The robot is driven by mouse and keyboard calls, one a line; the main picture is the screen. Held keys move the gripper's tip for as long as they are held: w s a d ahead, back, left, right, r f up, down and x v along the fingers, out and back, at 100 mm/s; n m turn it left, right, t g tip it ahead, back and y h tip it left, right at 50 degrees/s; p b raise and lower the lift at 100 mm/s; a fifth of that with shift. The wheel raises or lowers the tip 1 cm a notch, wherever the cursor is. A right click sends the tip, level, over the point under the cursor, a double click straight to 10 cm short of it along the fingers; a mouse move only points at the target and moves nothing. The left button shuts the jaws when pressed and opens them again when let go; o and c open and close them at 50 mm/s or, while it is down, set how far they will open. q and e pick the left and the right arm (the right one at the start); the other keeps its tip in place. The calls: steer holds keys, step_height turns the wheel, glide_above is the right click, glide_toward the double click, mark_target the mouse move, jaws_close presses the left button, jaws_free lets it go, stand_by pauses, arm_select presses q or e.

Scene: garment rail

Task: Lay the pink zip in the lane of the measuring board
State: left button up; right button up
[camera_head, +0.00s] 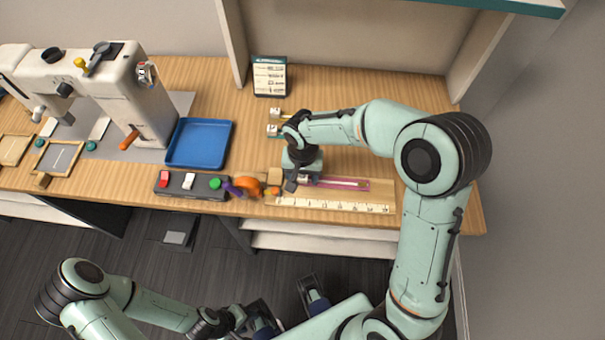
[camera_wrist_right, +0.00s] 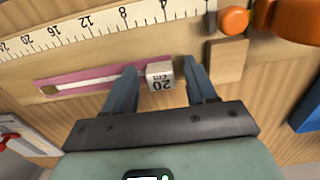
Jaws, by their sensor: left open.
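The pink zip (camera_head: 345,183) lies along the wooden measuring board (camera_head: 382,197), beside its ruler strip (camera_head: 330,205). In the right wrist view the zip (camera_wrist_right: 85,81) shows a pale line along its middle, and a white "20 cm" block (camera_wrist_right: 160,76) sits at its right end. My right gripper (camera_wrist_right: 162,82) is open, with one finger on each side of this block and small gaps visible. In the head view my right gripper (camera_head: 300,183) is low over the zip's left end and hides it. My left gripper (camera_head: 290,309) is open and empty, low in front of the table.
A wooden block (camera_wrist_right: 226,60) and an orange knob (camera_wrist_right: 233,20) stand at the board's end. Other tagged pieces (camera_head: 273,121) lie behind my right gripper, near a small sign (camera_head: 269,76). A blue tray (camera_head: 199,143), a switch box (camera_head: 190,185) and a sewing machine (camera_head: 110,90) stand left.

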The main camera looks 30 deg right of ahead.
steer(key=shift+r, duration=0.25)
step_height(320, 180, up, 12)
steer(key=p, duration=0.1)
steer(key=shift+p, duration=0.4)
steer(key=shift+f, duration=0.1)
